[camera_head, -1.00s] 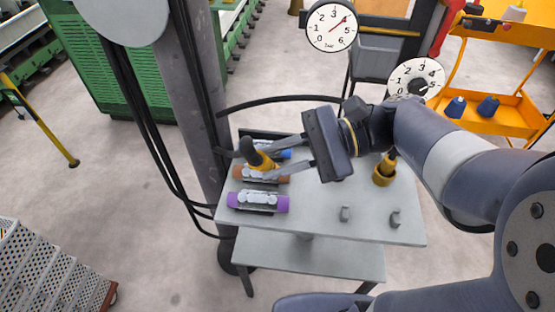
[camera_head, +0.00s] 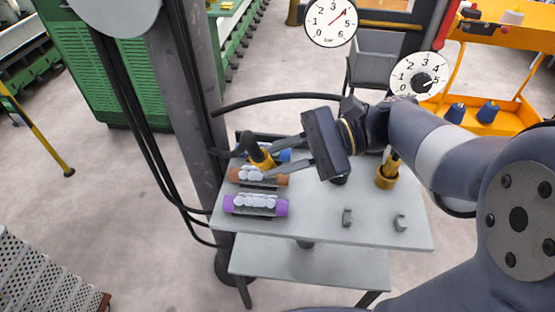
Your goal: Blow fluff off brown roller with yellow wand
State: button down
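My gripper (camera_head: 266,163) has its fingers on either side of the yellow wand (camera_head: 261,157) and appears shut on it. The wand has a dark upper part and is tilted, over the left part of the grey table. The brown roller (camera_head: 278,181) lies just below it in the picture, with pale fluff (camera_head: 251,174) along its left part. The wand's tip is very near the fluff; I cannot tell whether they touch. A purple roller (camera_head: 281,208) with fluff lies in front. A blue roller (camera_head: 285,155) lies behind, partly hidden by the wand and a finger.
The grey table (camera_head: 310,225) has two small dark clips near its front right. A yellow holder (camera_head: 387,178) with a tool stands at the right. A dark post (camera_head: 190,110) with cables stands left. A pressure gauge (camera_head: 331,20) and a numbered dial (camera_head: 420,76) stand behind.

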jog(key=shift+w+a+f+b, duration=1)
jog(key=shift+a+b, duration=0.5)
jog(key=shift+a, duration=3.4)
jog(key=s+r+p, duration=0.5)
jog(key=r+p, duration=0.2)
jog(key=shift+a+r, duration=0.25)
jog(key=shift+r, duration=0.15)
jog(key=shift+s, duration=0.15)
